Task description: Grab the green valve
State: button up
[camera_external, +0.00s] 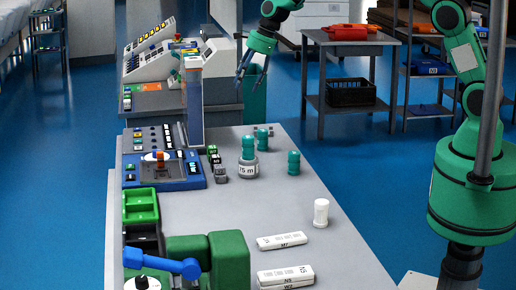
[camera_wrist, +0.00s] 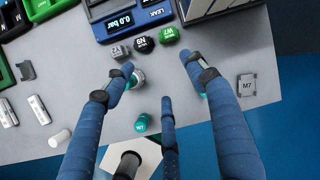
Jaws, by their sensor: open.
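Several small green pieces are on the grey bench (camera_external: 268,220); I cannot tell which is the valve. One teal-green knobbed piece (camera_external: 248,149) stands in a grey ring marked "75 m". Two similar teal pieces stand nearby, one behind (camera_external: 262,138) and one to the right (camera_external: 293,163). In the wrist view one teal piece (camera_wrist: 141,123) shows clear of the fingers; others are partly hidden behind fingers. A rounded green piece marked W7 (camera_wrist: 168,35) lies beyond the fingertips. My gripper (camera_external: 250,84) is open and empty above the bench's far end; its fingers spread in the wrist view (camera_wrist: 160,75).
A blue console (camera_external: 165,173) and a tall clear-fronted column (camera_external: 194,105) stand on the left. The bench's right-hand middle is mostly clear.

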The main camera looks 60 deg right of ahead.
aim_at(215, 147)
jog(key=w+a+f+m, duration=0.1)
jog(key=w+f+m, duration=0.3)
jog(key=f, duration=0.9)
jog(key=w, duration=0.3)
jog(key=shift+a+f+m, duration=0.2)
jog(key=shift+f+m, duration=0.15)
jog(key=shift+m, duration=0.05)
jog(key=shift+w+f, duration=0.1)
jog(key=shift+f, duration=0.05)
jog(key=shift+b+x, duration=0.45)
jog(key=shift+x, duration=3.7)
jog(key=shift+a, duration=0.15)
jog(key=shift+s+b+x, duration=0.15)
jog(key=shift+b+x, duration=0.1)
jog(key=shift+x, duration=1.05)
jog(key=shift+s+b+x, duration=0.1)
jog(key=shift+b+x, duration=0.15)
jog(key=shift+x, duration=1.05)
jog(key=shift+f, duration=0.1)
grip_shut()
